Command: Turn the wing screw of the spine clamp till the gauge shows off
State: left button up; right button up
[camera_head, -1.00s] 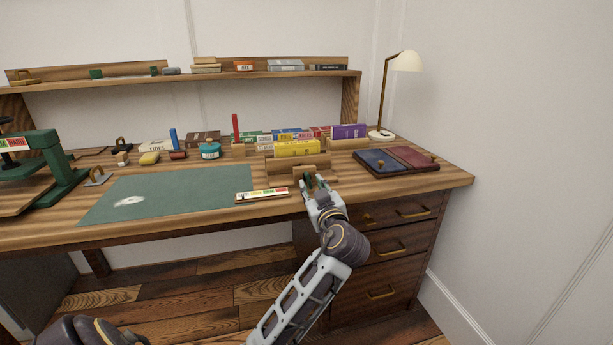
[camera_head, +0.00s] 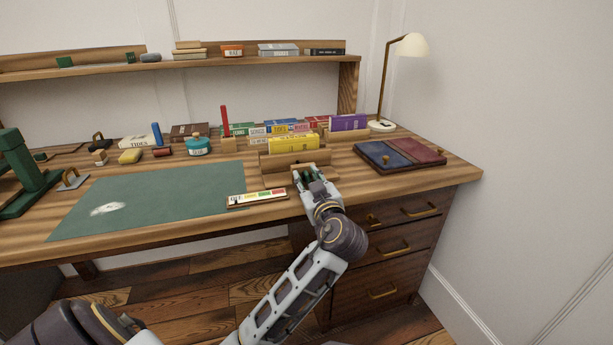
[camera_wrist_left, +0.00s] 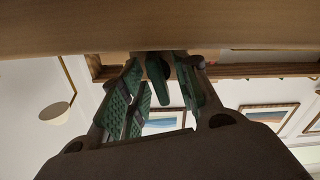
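The spine clamp (camera_head: 284,165) is a wooden block holding a yellow book (camera_head: 293,144) near the desk's front edge. The gauge (camera_head: 257,198) is a strip with white, yellow, green and red fields on the desk left of my gripper; its reading is too small to tell. My left gripper (camera_head: 309,178) is at the clamp's front. In the left wrist view its green-padded fingers (camera_wrist_left: 163,92) stand apart, with a dark green wing, apparently the wing screw (camera_wrist_left: 158,80), between them and gaps showing on both sides. My right gripper is not in view.
A green mat (camera_head: 150,198) covers the desk's left middle. Blue and red-brown book covers (camera_head: 400,154) lie right of the clamp. Several books, a teal tin (camera_head: 197,147) and a lamp (camera_head: 411,46) stand behind. A green press (camera_head: 22,175) is at far left.

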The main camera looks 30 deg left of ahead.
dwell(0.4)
pick_arm(q)
grip_shut()
jog(key=shift+p, duration=0.3)
